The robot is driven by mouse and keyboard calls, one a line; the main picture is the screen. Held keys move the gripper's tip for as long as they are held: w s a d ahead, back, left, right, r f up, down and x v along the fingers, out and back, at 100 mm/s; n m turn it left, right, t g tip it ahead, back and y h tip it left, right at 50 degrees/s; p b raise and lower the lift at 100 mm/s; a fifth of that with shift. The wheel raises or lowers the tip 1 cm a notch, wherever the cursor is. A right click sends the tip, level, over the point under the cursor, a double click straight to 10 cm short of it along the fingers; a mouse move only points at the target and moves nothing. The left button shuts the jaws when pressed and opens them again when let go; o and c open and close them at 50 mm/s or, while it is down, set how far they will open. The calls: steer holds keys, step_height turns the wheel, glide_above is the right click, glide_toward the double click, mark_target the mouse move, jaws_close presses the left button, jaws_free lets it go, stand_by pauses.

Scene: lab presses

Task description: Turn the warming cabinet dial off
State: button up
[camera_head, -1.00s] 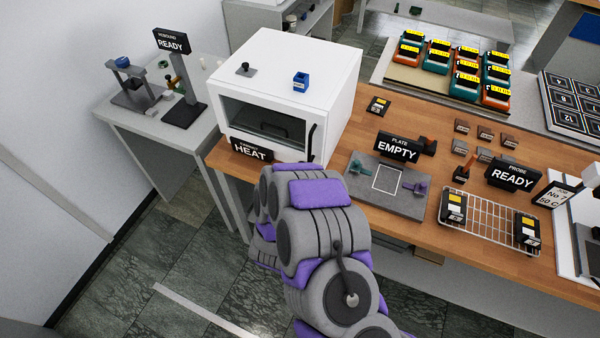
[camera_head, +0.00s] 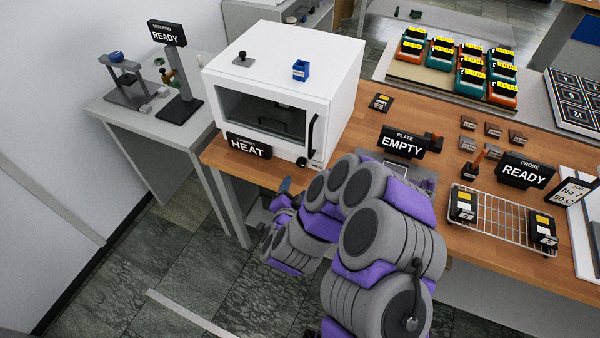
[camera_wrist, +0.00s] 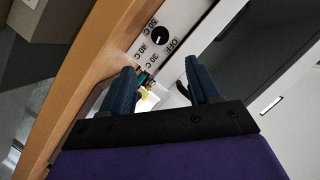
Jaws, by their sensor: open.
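The warming cabinet (camera_head: 345,90) is a white box with a dark window at the left end of the wooden bench. Its black dial (camera_wrist: 161,36) shows in the wrist view on a white panel marked OFF, 30 C, 40 C and 50 C; its pointer is too small to read surely. In the head view the dial (camera_head: 301,162) is a small dark knob below the window. A sign (camera_head: 248,146) by the cabinet reads HEAT. My gripper (camera_wrist: 160,66) is open, its blue fingers apart and short of the dial, with no contact visible. In the head view my arm partly hides it.
The cabinet's dark door handle (camera_head: 312,136) stands out just above the dial. The bench edge (camera_head: 225,165) runs below the cabinet. A plate sign (camera_head: 402,143) reading EMPTY and a wire rack (camera_head: 500,222) stand to the right. Floor room is free at front left.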

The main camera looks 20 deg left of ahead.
mark_target(301, 164)
steer(key=b+x, duration=0.2)
steer(key=x, duration=1)
steer(key=shift+w+f, duration=0.1)
steer(key=shift+w, duration=0.15)
steer(key=shift+c, duration=0.2)
steer(key=c, duration=1)
